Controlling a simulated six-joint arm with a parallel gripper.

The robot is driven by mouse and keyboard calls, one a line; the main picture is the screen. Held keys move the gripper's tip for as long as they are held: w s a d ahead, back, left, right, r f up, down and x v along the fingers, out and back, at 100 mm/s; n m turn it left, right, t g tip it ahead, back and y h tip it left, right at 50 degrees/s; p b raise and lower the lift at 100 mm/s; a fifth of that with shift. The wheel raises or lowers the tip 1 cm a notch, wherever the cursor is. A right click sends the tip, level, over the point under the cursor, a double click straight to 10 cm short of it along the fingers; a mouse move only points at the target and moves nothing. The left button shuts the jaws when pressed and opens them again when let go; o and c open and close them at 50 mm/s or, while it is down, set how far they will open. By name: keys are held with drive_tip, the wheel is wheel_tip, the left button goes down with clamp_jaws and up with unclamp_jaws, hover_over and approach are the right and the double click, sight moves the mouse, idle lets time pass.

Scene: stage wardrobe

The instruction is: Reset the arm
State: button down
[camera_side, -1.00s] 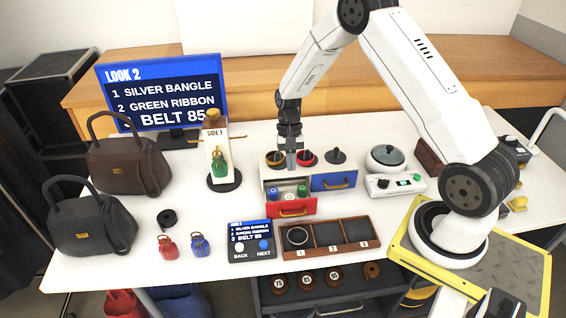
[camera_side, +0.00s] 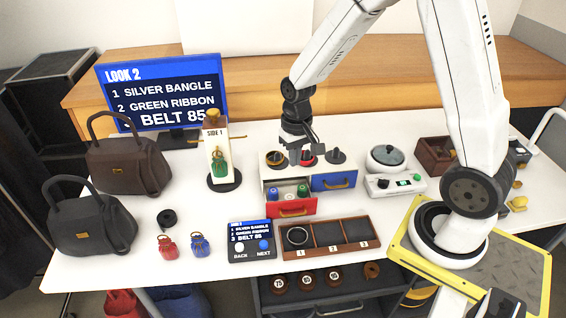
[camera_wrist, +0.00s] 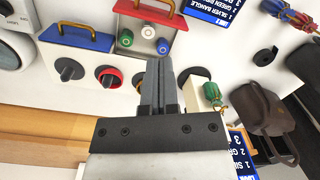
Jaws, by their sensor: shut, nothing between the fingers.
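My gripper (camera_side: 297,158) is shut and empty above the small drawer unit (camera_side: 268,176). In the wrist view my gripper (camera_wrist: 161,62) shows its two fingers pressed together. The unit's red drawer (camera_side: 291,208) stands open with several spools in it, among them a green spool (camera_wrist: 126,38). The blue drawer (camera_side: 333,181) looks shut. Round knobs stand on top of the unit, one of them on a red disc (camera_wrist: 110,77); my gripper partly hides them in the side view.
A three-section tray (camera_side: 328,237) holds a ring in section 1. A white device (camera_side: 394,187) stands right. Two handbags (camera_side: 92,225) are far left.

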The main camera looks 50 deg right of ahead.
drive_tip(key=s+a+r+n+t, duration=0.3)
drive_tip(key=s+a+r+n, duration=0.1)
drive_tip(key=s, duration=0.3)
drive_tip(key=shift+s+h, duration=0.35)
drive_tip(key=shift+h, duration=0.05)
